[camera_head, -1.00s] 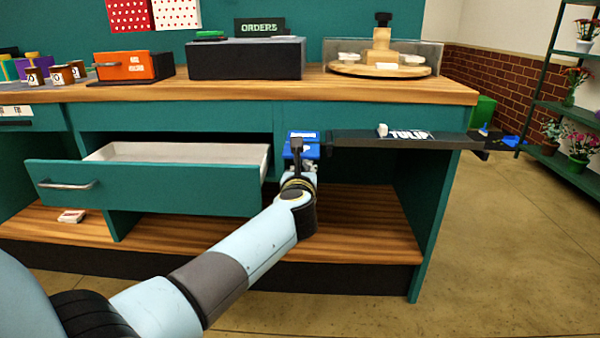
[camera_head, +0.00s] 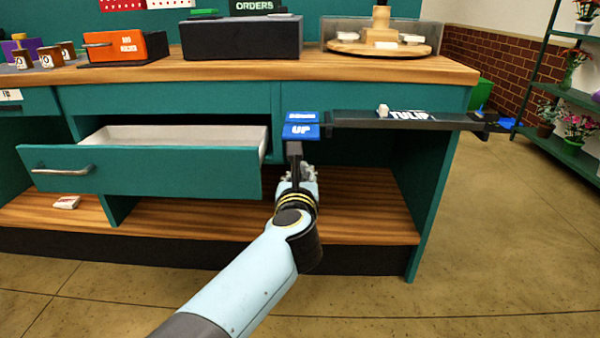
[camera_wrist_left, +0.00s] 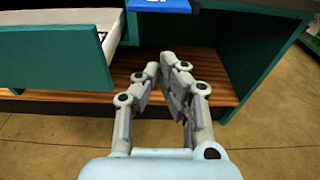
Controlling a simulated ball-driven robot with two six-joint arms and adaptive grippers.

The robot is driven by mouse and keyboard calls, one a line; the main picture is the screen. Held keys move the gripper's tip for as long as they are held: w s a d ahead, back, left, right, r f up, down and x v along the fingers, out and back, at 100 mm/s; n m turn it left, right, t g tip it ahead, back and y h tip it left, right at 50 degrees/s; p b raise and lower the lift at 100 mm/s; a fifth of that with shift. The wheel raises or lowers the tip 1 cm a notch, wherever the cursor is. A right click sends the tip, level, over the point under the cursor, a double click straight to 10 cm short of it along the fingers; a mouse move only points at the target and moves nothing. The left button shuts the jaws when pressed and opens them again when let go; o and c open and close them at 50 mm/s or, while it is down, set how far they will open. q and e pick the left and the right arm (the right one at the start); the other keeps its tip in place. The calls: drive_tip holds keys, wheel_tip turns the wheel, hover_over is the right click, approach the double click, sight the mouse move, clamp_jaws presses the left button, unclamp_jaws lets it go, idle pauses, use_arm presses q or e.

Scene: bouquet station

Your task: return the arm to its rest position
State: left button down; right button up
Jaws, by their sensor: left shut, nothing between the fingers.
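My left arm reaches from the bottom of the head view toward the workbench. My left gripper (camera_head: 298,174) is in front of the bench, just below the blue "UP" block (camera_head: 300,131) in that picture. The wrist camera shows the gripper (camera_wrist_left: 166,68) shut, its fingertips close together with nothing between them. The blue block (camera_wrist_left: 158,5) also shows at the top edge of the wrist view, apart from the fingers. My right gripper is not in view.
An open teal drawer (camera_head: 140,172) sticks out left of the gripper. A dark "TULIP" rail (camera_head: 440,121) extends to the right of the blue block. A wooden lower shelf (camera_head: 360,215) lies behind the gripper. The floor (camera_head: 500,250) at right is clear.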

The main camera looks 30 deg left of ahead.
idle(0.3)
use_arm(q)
drive_tip(key=s+d+f+m+g+h+p, duration=0.1)
drive_tip(key=s+f+m+g+h, duration=0.15)
drive_tip(key=s+f+m, duration=1.25)
drive_tip(key=s+d+f+m+g+h, duration=0.15)
drive_tip(key=s+f+m+h, duration=0.25)
drive_tip(key=s+f+m, duration=1.05)
drive_tip(key=s+f+m+g, duration=0.4)
drive_tip(key=s+f+m, duration=0.2)
drive_tip(key=s, duration=0.7)
drive_tip(key=s+a+f+m+g, duration=0.1)
drive_tip(key=s+f+m+g, duration=0.4)
drive_tip(key=s, duration=0.8)
wheel_tip(320, 180, down, 3)
drive_tip(key=shift+a+f+m+g+h, duration=0.25)
drive_tip(key=shift+m+h, duration=0.2)
drive_tip(key=shift+m, duration=0.6)
